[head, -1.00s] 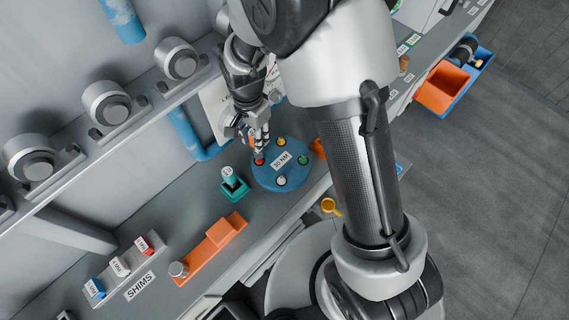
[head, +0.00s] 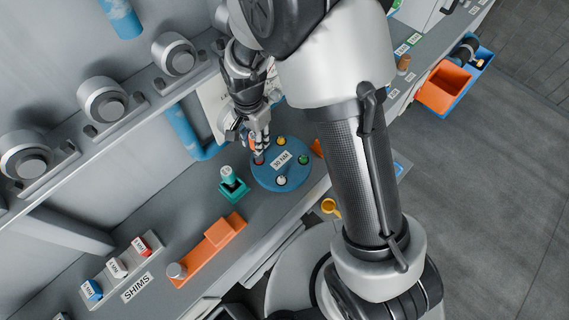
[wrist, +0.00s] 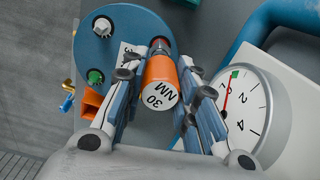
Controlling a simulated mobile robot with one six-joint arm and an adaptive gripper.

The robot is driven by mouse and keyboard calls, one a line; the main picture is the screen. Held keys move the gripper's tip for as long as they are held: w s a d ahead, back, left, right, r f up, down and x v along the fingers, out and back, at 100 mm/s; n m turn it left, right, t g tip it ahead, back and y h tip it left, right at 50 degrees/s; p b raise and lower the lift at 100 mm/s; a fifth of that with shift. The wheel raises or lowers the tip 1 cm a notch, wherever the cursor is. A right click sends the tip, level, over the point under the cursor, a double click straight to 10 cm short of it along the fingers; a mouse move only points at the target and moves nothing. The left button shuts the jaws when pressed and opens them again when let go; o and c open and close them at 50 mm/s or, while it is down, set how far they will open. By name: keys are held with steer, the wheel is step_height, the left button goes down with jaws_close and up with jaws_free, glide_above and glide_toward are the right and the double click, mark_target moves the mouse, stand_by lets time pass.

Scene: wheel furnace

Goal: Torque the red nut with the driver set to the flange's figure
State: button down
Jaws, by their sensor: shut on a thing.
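My gripper (head: 259,138) is shut on an orange driver (wrist: 161,82), whose end cap reads "30 NM" in the wrist view. The driver points at the blue round flange (head: 268,178) on the bench, which also shows in the wrist view (wrist: 118,18). The flange's white label (head: 281,160) reads "30 NM" in the head view. The red nut (head: 259,160) is at the flange's left edge, right at the driver's far end.
Yellow (head: 281,141), green (head: 303,159) and white (head: 281,181) nuts sit on the flange. A teal stand (head: 234,189) and an orange holder (head: 211,250) stand to the left. A dial gauge (wrist: 250,105) and blue pipe (wrist: 245,35) are close right of my gripper.

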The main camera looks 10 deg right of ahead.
steer(key=shift+f+b, duration=0.4)
steer(key=shift+f, duration=0.1)
steer(key=c, duration=1.2)
jaws_free()
step_height(320, 180, up, 12)
steer(key=shift+r, duration=0.1)
